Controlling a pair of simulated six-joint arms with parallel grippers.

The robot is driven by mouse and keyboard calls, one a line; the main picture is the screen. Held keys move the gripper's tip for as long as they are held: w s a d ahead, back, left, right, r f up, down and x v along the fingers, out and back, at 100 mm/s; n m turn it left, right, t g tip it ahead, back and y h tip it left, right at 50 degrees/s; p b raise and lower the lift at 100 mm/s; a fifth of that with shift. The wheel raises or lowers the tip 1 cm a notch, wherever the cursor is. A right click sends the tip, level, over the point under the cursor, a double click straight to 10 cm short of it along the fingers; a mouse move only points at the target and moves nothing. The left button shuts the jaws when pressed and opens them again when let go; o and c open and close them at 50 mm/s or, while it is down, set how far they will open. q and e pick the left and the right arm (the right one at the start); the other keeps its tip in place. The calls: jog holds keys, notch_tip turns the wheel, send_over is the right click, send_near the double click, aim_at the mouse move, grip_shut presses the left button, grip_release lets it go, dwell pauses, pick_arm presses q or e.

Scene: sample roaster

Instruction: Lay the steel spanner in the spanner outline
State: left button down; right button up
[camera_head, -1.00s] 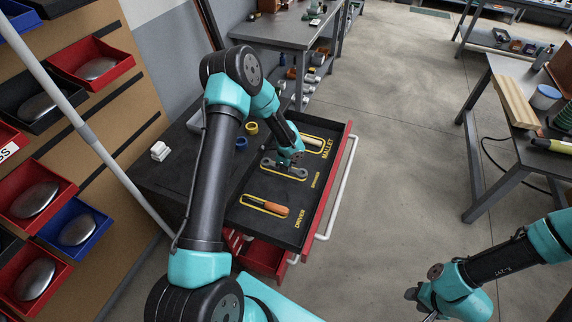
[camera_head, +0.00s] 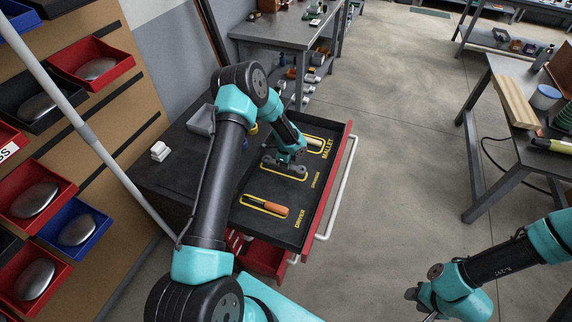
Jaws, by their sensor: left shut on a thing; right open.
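The steel spanner (camera_head: 298,170) is grey and lies low over the black foam of the open drawer, at the spanner outline (camera_head: 289,176), whose yellow line shows along its near side. My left gripper (camera_head: 287,160) is shut on the spanner from above. The gripper hides its middle, so I cannot tell whether it touches the foam or sits fully inside the outline. My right gripper (camera_head: 424,302) is open and empty over the floor at lower right, far from the drawer.
The red drawer (camera_head: 340,175) also holds an orange-handled driver (camera_head: 277,209) in its outline and a mallet (camera_head: 313,142) at the far end. A white handle (camera_head: 343,190) runs along its front. A grey tray (camera_head: 200,120) stands on the cabinet behind my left arm.

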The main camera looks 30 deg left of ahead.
pick_arm(q)
jog(key=shift+f, duration=0.25)
jog(key=shift+f, duration=0.65)
jog(key=c, duration=0.9)
grip_release()
jog(key=shift+s+f, duration=0.15)
notch_tip(320, 180, up, 14)
jog(key=shift+f, duration=0.2)
